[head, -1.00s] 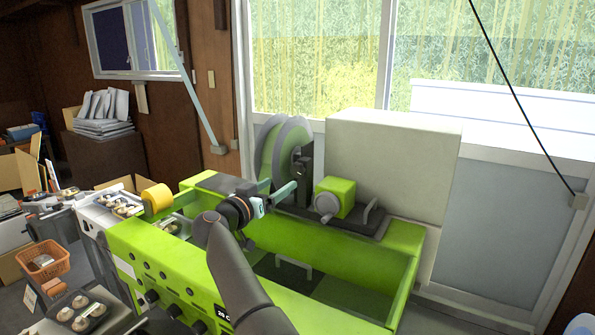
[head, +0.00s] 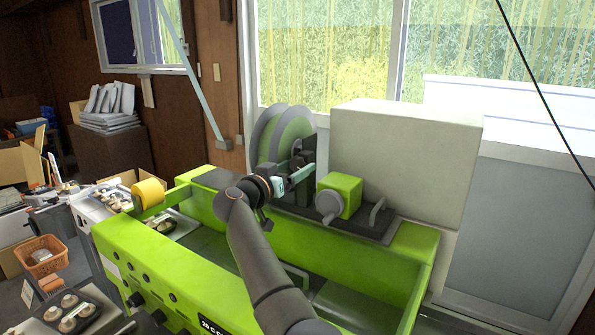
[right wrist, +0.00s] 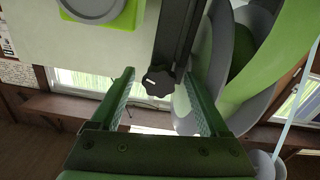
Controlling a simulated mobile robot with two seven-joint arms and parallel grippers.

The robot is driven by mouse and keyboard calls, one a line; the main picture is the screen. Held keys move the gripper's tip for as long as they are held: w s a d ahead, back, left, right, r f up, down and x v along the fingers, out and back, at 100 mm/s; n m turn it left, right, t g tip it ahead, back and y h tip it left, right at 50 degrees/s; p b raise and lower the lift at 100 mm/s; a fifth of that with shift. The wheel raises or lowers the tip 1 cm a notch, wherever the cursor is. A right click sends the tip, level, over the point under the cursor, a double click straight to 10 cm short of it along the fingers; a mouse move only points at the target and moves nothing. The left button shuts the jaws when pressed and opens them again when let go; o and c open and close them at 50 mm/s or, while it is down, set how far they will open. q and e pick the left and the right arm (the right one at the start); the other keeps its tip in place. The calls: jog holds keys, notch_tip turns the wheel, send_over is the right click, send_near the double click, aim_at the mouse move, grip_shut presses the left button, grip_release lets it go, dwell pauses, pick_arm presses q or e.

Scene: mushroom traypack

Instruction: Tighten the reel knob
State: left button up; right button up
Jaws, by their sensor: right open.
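The reel (head: 268,136) is a large grey and green disc standing at the back of the lime-green machine in the head view. It fills the right side of the right wrist view (right wrist: 268,50). The reel knob (right wrist: 158,82) is a small black lobed knob with a white mark, beside a dark upright bracket (right wrist: 176,30). In the head view I cannot make it out behind the gripper. My right gripper (head: 296,172) is open at the reel's bracket. In the right wrist view its green fingers (right wrist: 163,76) stand either side of the knob, with gaps visible. My left gripper is not in view.
A lime-green block with a grey roller (head: 340,196) sits right of the gripper. A large pale box (head: 405,150) stands behind it. The machine's green frame (head: 150,255) lies below my arm, and a yellow roller (head: 148,193) is at left.

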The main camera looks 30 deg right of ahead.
jog(key=shift+c, duration=0.4)
grip_shut()
dwell(0.4)
